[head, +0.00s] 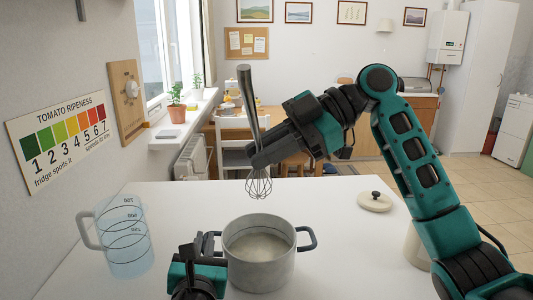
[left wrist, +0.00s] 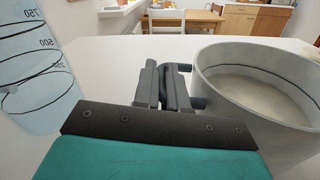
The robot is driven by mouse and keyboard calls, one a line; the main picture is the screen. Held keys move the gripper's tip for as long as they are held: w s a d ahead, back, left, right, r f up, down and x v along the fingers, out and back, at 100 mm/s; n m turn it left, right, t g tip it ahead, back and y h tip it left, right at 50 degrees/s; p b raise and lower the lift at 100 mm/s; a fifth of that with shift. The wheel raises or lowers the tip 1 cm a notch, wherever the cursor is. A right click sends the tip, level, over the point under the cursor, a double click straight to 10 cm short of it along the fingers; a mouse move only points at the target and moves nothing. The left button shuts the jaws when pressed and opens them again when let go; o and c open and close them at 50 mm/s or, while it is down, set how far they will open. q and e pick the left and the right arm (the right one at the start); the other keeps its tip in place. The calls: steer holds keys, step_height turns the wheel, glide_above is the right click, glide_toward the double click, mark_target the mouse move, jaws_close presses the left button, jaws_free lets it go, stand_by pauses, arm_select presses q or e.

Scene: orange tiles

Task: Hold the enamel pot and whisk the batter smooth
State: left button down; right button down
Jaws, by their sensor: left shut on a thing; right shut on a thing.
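The enamel pot (head: 259,262) stands on the white table with pale batter (head: 260,247) inside. My left gripper (head: 211,246) is shut on the pot's left handle; the fingers also show in the left wrist view (left wrist: 168,88) beside the pot (left wrist: 215,82). My right gripper (head: 256,150) is shut on the handle of the whisk (head: 247,98). The whisk is nearly upright, its wire head (head: 258,184) pointing down above the pot, clear of the batter.
A clear measuring jug (head: 128,238) stands left of the pot. A lid (head: 374,202) with a dark knob lies at the back right. A pale container (head: 416,246) is partly hidden behind my right arm. The table (head: 180,205) behind the pot is clear.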

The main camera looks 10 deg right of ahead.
arm_select(q)
steer(key=c, duration=1.1)
jaws_free()
